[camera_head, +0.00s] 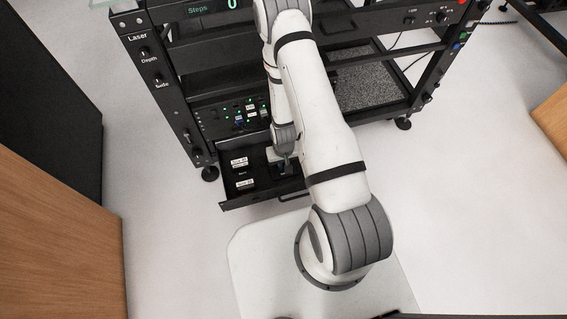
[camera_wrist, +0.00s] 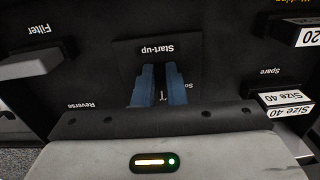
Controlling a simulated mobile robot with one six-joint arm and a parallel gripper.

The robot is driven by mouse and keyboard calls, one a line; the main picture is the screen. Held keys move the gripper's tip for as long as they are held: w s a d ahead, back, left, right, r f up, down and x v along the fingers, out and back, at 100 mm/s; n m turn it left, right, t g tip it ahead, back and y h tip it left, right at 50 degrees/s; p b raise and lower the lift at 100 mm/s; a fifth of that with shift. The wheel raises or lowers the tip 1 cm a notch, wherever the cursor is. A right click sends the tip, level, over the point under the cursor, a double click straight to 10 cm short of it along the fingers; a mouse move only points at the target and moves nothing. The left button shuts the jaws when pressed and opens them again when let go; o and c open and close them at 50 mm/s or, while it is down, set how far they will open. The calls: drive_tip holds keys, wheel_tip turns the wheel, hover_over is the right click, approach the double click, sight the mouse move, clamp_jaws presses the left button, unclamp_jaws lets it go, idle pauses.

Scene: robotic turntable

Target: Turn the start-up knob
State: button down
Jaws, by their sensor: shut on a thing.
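The start-up panel carries a white "Start-up" label (camera_wrist: 157,48) just beyond my fingertips in the wrist view. My gripper (camera_wrist: 162,72) has two blue fingers pointing down at this panel, with a narrow gap between them. They are closed on the start-up knob, which the fingers almost wholly hide. In the head view my gripper (camera_head: 286,168) reaches down into the open black drawer (camera_head: 230,204) at the bottom of the rack. The knob cannot be made out there.
A grey handle-like block (camera_wrist: 30,64) by the "Filter" label stands left of my fingers in the wrist view. Blocks marked "Size 40" (camera_wrist: 288,99) and "20" (camera_wrist: 305,37) stand at right. The rack (camera_head: 165,100) rises behind the drawer. Clear floor (camera_head: 165,220) lies left of my base.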

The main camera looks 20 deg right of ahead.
drive_tip(key=m, duration=0.6)
drive_tip(key=shift+w+a, duration=0.1)
drive_tip(key=shift+a, duration=0.3)
drive_tip(key=m, duration=0.5)
drive_tip(key=shift+w+a, duration=0.25)
drive_tip(key=shift+w, duration=0.05)
drive_tip(key=shift+m, duration=0.4)
drive_tip(key=c, duration=1.5)
unclamp_jaws()
drive_tip(key=shift+r, duration=0.15)
wheel_tip(320, 180, up, 8)
drive_tip(key=p, duration=0.2)
drive_tip(key=shift+f+p, duration=0.2)
drive_tip(key=shift+p, duration=0.2)
